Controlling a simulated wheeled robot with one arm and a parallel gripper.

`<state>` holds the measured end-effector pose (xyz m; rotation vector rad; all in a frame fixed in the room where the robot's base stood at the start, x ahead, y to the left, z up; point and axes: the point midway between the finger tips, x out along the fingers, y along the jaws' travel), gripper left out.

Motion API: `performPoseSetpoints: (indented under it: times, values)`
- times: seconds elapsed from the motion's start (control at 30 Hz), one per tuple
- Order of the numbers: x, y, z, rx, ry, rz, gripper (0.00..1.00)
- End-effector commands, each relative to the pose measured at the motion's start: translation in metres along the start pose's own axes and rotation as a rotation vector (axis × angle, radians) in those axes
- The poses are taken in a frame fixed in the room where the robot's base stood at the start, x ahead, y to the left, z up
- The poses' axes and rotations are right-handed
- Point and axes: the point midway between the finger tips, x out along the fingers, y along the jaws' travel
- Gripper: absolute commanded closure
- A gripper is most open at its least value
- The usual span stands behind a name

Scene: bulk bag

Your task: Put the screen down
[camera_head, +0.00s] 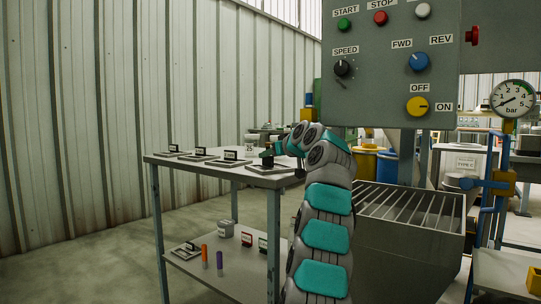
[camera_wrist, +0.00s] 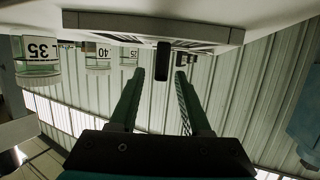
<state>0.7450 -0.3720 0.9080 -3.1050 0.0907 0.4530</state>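A flat square screen (camera_head: 272,169) with a pale rim and a black upright handle lies on the table top (camera_head: 215,168) at its right front corner. In the wrist view, which looks upside down, the screen's frame (camera_wrist: 215,33) is at the top with its black handle hanging below. My gripper (camera_wrist: 160,76) is open, its two long green fingers pointing at the screen. The handle stands between the fingertips, with a visible gap on each side. In the head view my arm hides part of my gripper.
Jars marked 35 (camera_wrist: 37,60) and 40 (camera_wrist: 98,55) stand nearby. The lower shelf (camera_head: 235,275) holds small items. A grated hopper (camera_head: 405,208) and a control panel (camera_head: 395,65) are to the right.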

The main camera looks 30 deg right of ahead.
Motion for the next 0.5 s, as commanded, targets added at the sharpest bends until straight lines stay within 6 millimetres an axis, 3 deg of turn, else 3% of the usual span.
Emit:
performPoseSetpoints:
  times: [0.27,0.5]
  values:
    - [-0.004,0.0,0.0,0.0,0.002,0.0,0.53]
    - [-0.039,-0.002,0.001,-0.001,0.005,-0.001,0.53]
